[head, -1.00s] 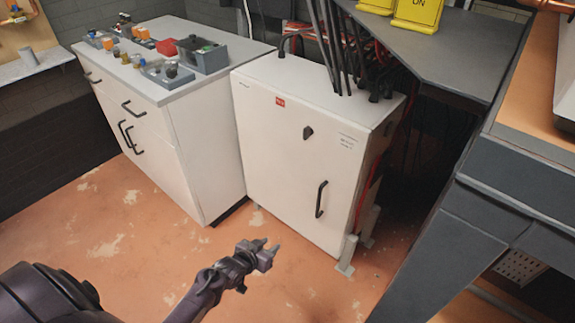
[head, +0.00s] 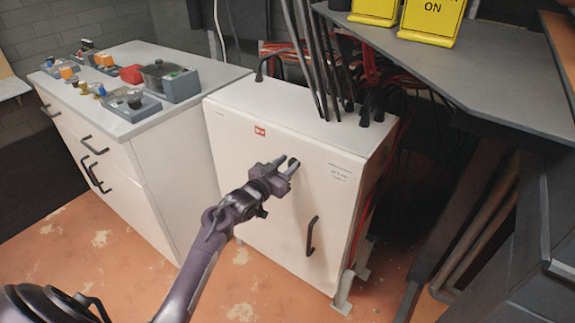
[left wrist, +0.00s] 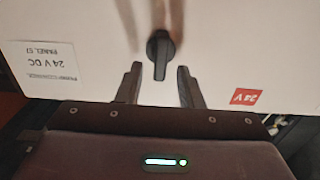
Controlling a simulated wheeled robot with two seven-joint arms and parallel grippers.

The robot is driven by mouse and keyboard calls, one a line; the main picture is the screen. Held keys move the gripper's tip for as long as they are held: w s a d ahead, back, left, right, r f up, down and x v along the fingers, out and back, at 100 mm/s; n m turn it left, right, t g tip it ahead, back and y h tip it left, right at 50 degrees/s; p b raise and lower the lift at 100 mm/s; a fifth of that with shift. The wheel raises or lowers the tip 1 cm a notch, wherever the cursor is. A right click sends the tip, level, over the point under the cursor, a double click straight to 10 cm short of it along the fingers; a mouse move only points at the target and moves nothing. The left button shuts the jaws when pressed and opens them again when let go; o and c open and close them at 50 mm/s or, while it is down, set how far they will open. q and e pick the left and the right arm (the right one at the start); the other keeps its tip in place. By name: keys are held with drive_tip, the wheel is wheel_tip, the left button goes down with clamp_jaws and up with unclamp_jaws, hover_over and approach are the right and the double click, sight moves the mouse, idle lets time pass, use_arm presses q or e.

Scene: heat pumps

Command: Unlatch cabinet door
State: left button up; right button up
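The white cabinet (head: 262,185) stands in the middle of the head view, with its door shut. Its dark latch knob is hidden or merged with the fingertips in the head view; the left wrist view shows the latch (left wrist: 160,52) clearly, its bar pointing along the fingers. My left gripper (head: 289,166) is in front of the upper door, fingers towards it. In the left wrist view the gripper's fingers (left wrist: 160,85) are open, one on each side of the latch. No contact shows. A black door handle (head: 311,236) is lower right. My right gripper is not in view.
A white drawer unit (head: 120,180) stands left of the cabinet, with several switches and boxes on top. Black cables (head: 318,60) rise from the cabinet's top. A dark table (head: 480,75) with yellow signs (head: 432,18) is at the right. The orange floor in front is clear.

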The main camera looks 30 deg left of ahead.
use_arm(q)
drive_tip(key=shift+w+d, duration=0.1)
drive_tip(key=shift+w, duration=0.05)
drive_tip(key=shift+c, duration=0.3)
clamp_jaws()
